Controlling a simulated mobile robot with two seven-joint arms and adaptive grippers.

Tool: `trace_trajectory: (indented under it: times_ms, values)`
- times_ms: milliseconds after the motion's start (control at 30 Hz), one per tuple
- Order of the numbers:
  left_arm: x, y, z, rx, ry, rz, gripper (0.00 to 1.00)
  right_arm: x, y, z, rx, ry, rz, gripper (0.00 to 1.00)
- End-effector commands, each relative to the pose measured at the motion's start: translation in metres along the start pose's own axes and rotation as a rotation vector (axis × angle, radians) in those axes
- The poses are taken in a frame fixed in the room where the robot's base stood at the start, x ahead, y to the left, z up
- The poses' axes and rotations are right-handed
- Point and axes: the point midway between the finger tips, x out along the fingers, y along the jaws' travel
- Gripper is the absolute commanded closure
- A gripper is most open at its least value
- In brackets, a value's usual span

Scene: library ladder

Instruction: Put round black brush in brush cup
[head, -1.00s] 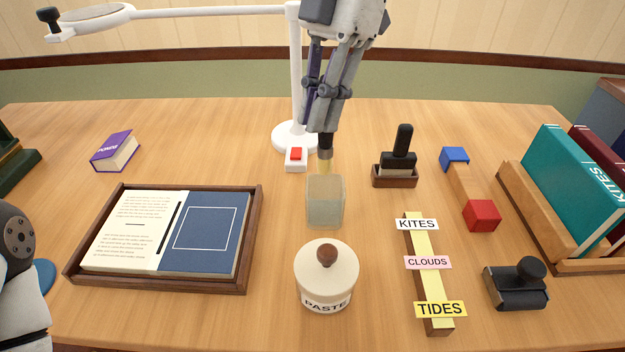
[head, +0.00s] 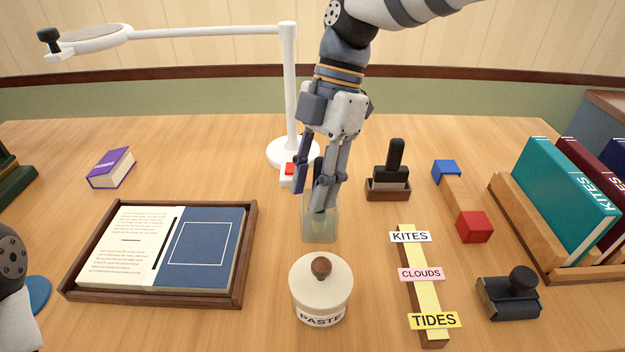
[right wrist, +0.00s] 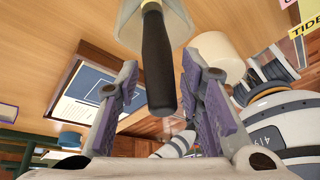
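The translucent brush cup (head: 320,228) stands on the table behind the paste jar. The round black brush (right wrist: 157,62) stands in the cup with its black handle sticking up out of the mouth. In the head view its lower part is blurred by the cup wall and partly hidden by the fingers. My right gripper (head: 311,198) is right over the cup with its fingertips at the rim. In the right wrist view the fingers are spread, with a gap on either side of the handle. My left gripper is out of view; only part of my left arm shows at the left edge.
The paste jar (head: 321,290) is just in front of the cup. The lamp base (head: 292,152) with its red switch is close behind.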

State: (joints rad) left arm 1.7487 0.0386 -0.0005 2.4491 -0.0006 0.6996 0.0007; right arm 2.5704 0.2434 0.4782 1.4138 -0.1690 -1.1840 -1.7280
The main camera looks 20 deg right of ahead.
Motion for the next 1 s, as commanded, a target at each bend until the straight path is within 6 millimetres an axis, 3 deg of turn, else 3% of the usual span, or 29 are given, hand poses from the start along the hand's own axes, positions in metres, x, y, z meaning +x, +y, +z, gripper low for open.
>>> trace_trajectory:
  times_ms: [267, 367, 700, 833, 1000]
  values:
    - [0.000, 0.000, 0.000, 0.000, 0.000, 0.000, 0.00, -0.005, 0.000, -0.001, 0.000, -0.001, 0.001, 0.65]
    - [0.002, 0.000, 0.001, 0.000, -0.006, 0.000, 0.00, -0.020, 0.001, 0.000, 0.001, 0.000, 0.003, 0.65]
    - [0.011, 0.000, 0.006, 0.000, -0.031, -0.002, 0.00, -0.096, 0.001, 0.000, 0.001, 0.001, 0.000, 0.65]
    - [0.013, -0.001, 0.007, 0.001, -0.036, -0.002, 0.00, -0.115, 0.001, 0.000, 0.000, 0.001, 0.000, 0.65]
    - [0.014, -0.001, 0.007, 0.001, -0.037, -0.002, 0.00, -0.122, 0.000, -0.001, 0.000, 0.001, -0.002, 0.65]
